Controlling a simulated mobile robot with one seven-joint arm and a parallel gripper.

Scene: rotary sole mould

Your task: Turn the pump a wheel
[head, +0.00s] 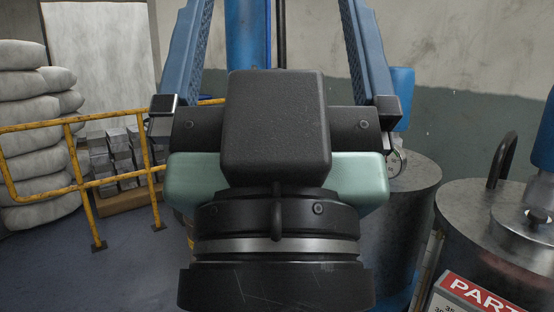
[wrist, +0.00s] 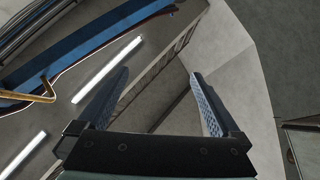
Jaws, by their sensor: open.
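My gripper (head: 272,12) fills the middle of the head view, its two blue fingers pointing up and spread wide apart. In the wrist view my gripper (wrist: 159,75) is also open, with nothing between the fingers. I cannot make out the pump a wheel for certain in either view. A small round part (head: 398,163), partly hidden behind the right side of my gripper, sits above a dark metal drum (head: 412,205); I cannot tell whether it belongs to the pump.
A second dark drum (head: 470,225) with a red PART sign (head: 478,296) stands at the right. A yellow railing (head: 85,183), stacked pale sacks (head: 30,130) and grey blocks (head: 118,150) are at the left. Blue floor (head: 60,265) is clear at front left.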

